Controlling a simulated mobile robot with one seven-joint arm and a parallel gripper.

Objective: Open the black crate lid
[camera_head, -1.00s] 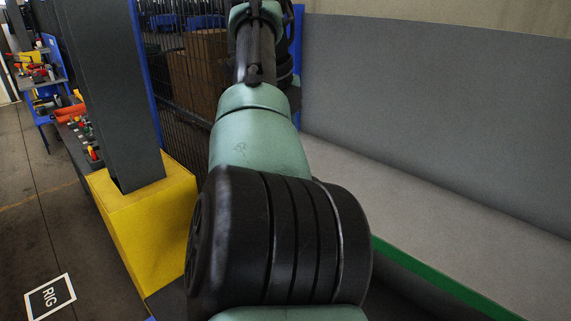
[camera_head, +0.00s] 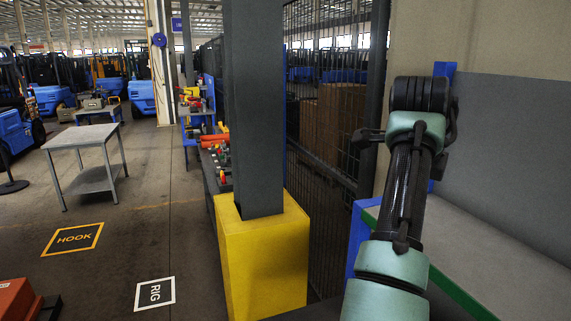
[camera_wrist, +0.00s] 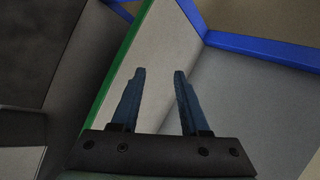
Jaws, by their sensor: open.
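My gripper (camera_wrist: 158,75) shows in the wrist view, its two dark blue fingers apart with nothing between them. Behind the fingers are a pale grey bench top with a green edge and a grey panel with a blue frame. In the head view my arm rises at the right, in front of the grey panel, and the gripper's fingers cannot be made out there. I see no black crate or lid that I can identify in either view.
A dark grey column on a yellow base (camera_head: 262,250) stands just left of my arm, with a mesh fence (camera_head: 325,130) behind. The bench top (camera_head: 480,255) is at the right. A metal table (camera_head: 80,137) stands far left. Floor around the HOOK (camera_head: 73,239) and RIG (camera_head: 155,294) signs is open.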

